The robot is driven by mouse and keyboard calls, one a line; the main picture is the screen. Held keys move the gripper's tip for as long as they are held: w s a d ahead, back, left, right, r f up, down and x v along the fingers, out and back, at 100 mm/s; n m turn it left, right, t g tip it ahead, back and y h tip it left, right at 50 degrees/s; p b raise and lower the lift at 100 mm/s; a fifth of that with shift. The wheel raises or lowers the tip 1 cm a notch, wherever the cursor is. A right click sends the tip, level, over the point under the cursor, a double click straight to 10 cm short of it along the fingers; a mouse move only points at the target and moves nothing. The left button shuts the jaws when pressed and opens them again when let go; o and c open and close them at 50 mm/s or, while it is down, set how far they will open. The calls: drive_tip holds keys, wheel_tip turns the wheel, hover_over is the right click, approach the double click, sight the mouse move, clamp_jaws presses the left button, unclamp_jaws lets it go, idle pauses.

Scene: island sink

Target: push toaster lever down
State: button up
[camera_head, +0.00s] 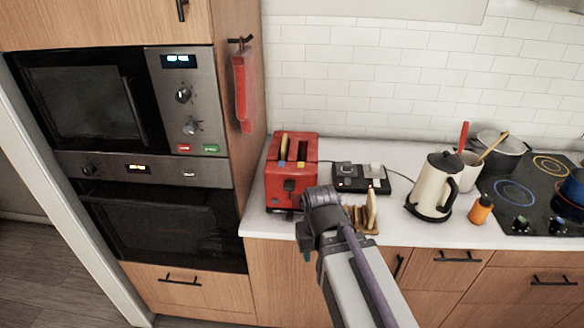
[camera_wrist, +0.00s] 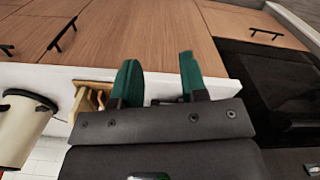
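The red toaster (camera_head: 290,172) stands on the counter at the left, beside the tall oven cabinet. A bread slice shows in its left slot. A dark lever (camera_head: 289,185) is on its front face; its exact height is hard to tell. My gripper (camera_wrist: 158,60) has two green fingers, apart with nothing between them. In the head view my gripper (camera_head: 307,252) is mostly hidden by my wrist, near the counter's front edge, below and slightly right of the toaster. The toaster does not show in the wrist view.
A wooden rack with toast (camera_head: 364,216) stands close to the right of my wrist; the rack (camera_wrist: 90,97) also shows in the wrist view. A black tray (camera_head: 360,178) lies behind it. A cream kettle (camera_head: 436,187) and an orange bottle (camera_head: 480,210) stand further right.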

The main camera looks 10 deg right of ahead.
drive_tip(key=shift+r, duration=0.2)
drive_tip(key=shift+c, duration=0.8)
drive_tip(key=r+p, duration=0.1)
drive_tip(key=w+r+p, duration=0.2)
drive_tip(key=r+p, duration=0.1)
drive_tip(key=shift+a, duration=0.25)
drive_tip(key=c, duration=0.3)
drive_tip(key=w+r+p, duration=0.1)
drive_tip(key=w, duration=0.1)
drive_tip(key=w+r+p, duration=0.3)
drive_tip(key=w, duration=0.1)
drive_tip(key=shift+w+a+r+p, duration=0.15)
drive_tip(key=shift+w+a+p, duration=0.05)
drive_tip(key=shift+a+p, duration=0.15)
clamp_jaws()
drive_tip(key=m+t+p, duration=0.1)
drive_tip(key=m+p, duration=0.2)
drive_tip(key=p, duration=0.1)
approach(289, 187)
drive_tip(key=shift+a, duration=0.2)
drive_tip(key=shift+b, duration=0.35)
drive_tip(key=f+b, duration=0.7)
drive_tip(key=shift+w+d+f, duration=0.15)
drive_tip(key=shift+w, duration=0.2)
